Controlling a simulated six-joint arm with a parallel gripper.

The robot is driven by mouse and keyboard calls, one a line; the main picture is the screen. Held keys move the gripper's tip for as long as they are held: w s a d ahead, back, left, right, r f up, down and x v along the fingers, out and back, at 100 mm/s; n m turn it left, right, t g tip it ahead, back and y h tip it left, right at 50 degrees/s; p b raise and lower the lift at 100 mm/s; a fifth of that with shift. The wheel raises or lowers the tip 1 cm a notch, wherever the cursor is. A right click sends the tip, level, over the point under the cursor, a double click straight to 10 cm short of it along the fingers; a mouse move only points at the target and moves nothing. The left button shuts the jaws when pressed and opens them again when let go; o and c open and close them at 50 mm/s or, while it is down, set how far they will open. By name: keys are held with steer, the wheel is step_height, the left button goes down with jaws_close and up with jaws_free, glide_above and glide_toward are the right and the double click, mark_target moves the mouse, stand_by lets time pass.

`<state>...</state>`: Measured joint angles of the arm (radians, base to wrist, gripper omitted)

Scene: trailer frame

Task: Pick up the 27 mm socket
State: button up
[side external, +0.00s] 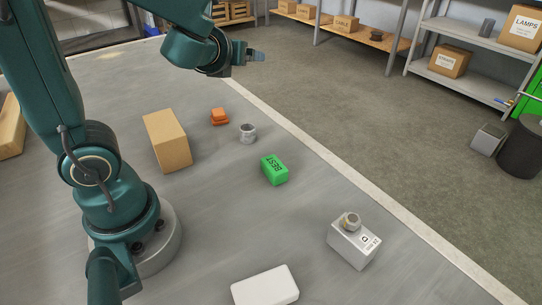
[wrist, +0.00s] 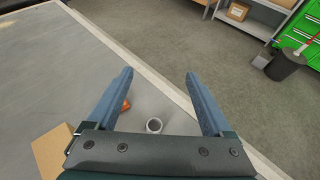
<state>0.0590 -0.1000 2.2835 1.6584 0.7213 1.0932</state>
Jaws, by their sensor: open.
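A short grey metal cylinder with an open top, which looks like the socket (side external: 248,133), stands upright on the grey surface near its far edge. In the wrist view the socket (wrist: 154,126) shows low in the middle, just above the gripper's body and between the lines of the two fingers. Its size marking cannot be read. My gripper (side external: 258,56) is high above the surface, well clear of the socket. In the wrist view my gripper (wrist: 159,77) has its two blue-grey fingers wide apart with nothing between the tips.
An orange object (side external: 219,117) and a cardboard box (side external: 168,140) stand left of the socket. A green lettered block (side external: 274,170) is nearer. A grey box (side external: 352,246) bears a metallic round piece (side external: 350,221). A white block (side external: 265,287) lies at the front. Open surface lies between them.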

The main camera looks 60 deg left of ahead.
mark_target(251, 126)
step_height(251, 126, down, 18)
steer(key=shift+f, duration=0.15)
steer(key=shift+x, duration=2.55)
jaws_close()
